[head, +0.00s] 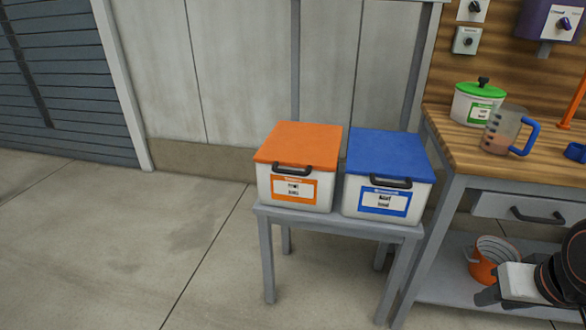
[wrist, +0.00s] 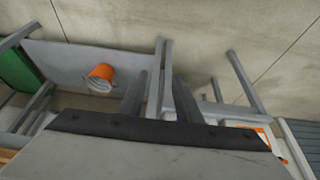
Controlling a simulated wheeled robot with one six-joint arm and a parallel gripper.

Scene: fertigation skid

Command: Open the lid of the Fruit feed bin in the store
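The Fruit feed bin (head: 292,205) is a white box with an orange label and a flat orange lid (head: 298,143), which lies shut. A black handle (head: 291,169) sits at the lid's front edge. The bin stands on the left of a grey stand. In the wrist view part of its orange-edged label (wrist: 268,133) shows at the lower right, behind my gripper body. My gripper (wrist: 160,88) has its two dark fingers apart with nothing between them. It is low by the bench, right of the bin and apart from it.
A blue-lidded bin (head: 388,203) stands close on the right of the orange one on the grey stand (head: 330,222). The wooden bench (head: 450,145) holds a green-lidded pot (head: 478,106) and a jug (head: 503,128). An orange cup (head: 492,258) is on the lower shelf. Floor at left is clear.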

